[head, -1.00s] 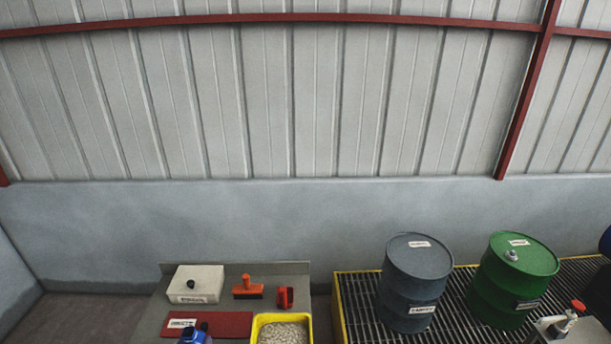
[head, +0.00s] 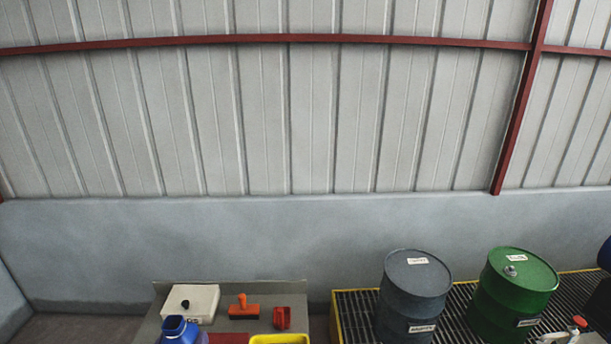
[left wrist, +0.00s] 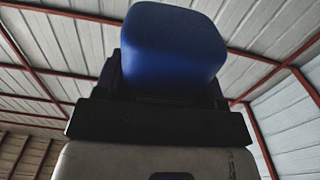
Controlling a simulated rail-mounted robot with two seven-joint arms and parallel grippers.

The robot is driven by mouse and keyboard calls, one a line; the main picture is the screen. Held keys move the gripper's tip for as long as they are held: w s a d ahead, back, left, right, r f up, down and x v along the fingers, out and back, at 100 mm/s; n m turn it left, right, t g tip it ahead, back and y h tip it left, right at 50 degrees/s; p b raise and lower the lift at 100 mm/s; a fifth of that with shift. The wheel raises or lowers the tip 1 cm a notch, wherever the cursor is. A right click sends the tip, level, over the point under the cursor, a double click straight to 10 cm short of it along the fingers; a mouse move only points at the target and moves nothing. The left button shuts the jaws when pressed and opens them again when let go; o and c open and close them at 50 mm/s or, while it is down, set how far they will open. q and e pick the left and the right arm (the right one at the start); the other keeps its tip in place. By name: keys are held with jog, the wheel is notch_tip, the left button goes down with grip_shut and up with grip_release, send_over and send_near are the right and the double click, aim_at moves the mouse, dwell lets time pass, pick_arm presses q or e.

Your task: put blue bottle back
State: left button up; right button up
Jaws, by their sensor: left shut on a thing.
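The blue bottle (head: 178,330) shows at the bottom edge of the head view, with its open-looking top in front of the bench. Its lower part is cut off by the frame. In the left wrist view the bottle (left wrist: 172,45) fills the upper middle. My left gripper (left wrist: 168,88) is shut on it, with dark fingers at both sides. A red mat (head: 230,338) lies on the grey bench (head: 262,301), partly hidden by the bottle and the frame edge. My right gripper is not in view.
A white box (head: 197,300) with a dark knob, an orange brush-like tool (head: 243,309) and a red block (head: 281,317) stand on the bench. A yellow tray (head: 280,339) is at the bottom edge. Grey (head: 412,295) and green (head: 512,288) drums stand on a grate at right.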

pick_arm(q)
jog(key=s+d+p, duration=0.1)
jog(key=s+d, duration=0.2)
jog(key=s, duration=0.3)
notch_tip(320, 180, up, 14)
jog(key=p, duration=1.2)
jog(key=shift+w+a+f+h+p, duration=0.2)
jog(key=shift+w+a+h+p, duration=0.05)
jog(key=shift+w+h+p, duration=0.1)
